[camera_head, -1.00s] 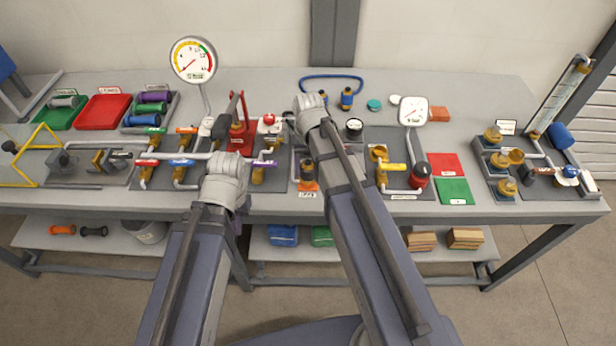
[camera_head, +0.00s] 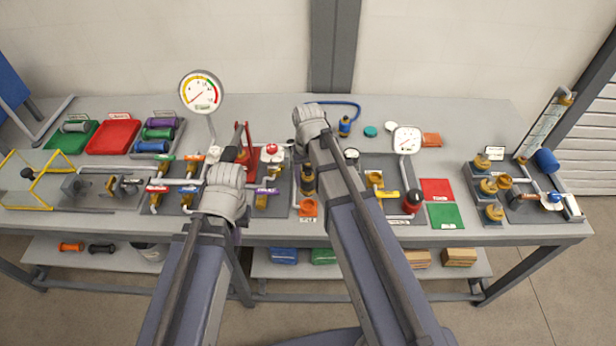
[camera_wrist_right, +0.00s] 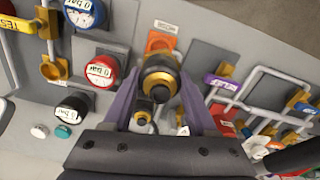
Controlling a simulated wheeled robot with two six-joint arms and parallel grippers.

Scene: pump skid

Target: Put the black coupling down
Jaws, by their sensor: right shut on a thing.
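The black coupling (camera_wrist_right: 160,80), dark with gold bands, is between the purple-grey fingers of my right gripper (camera_wrist_right: 158,98) in the right wrist view. The gripper is shut on it. In the head view the coupling (camera_head: 308,180) appears upright, just behind an orange square pad (camera_head: 308,208); the right fingers are hidden behind my arm. The pad also shows beyond the coupling in the wrist view (camera_wrist_right: 161,42). I cannot tell whether the coupling touches anything below. My left wrist covers most of my left gripper (camera_head: 232,152), so its jaws cannot be read.
A valve with a purple handle (camera_head: 266,191) stands left of the pad. A red-and-black gauge (camera_head: 412,201) and a yellow-handled valve (camera_head: 387,194) stand to the right. A blue-and-black fitting (camera_head: 345,126) stands behind. Red (camera_head: 436,189) and green (camera_head: 445,215) mats lie farther right.

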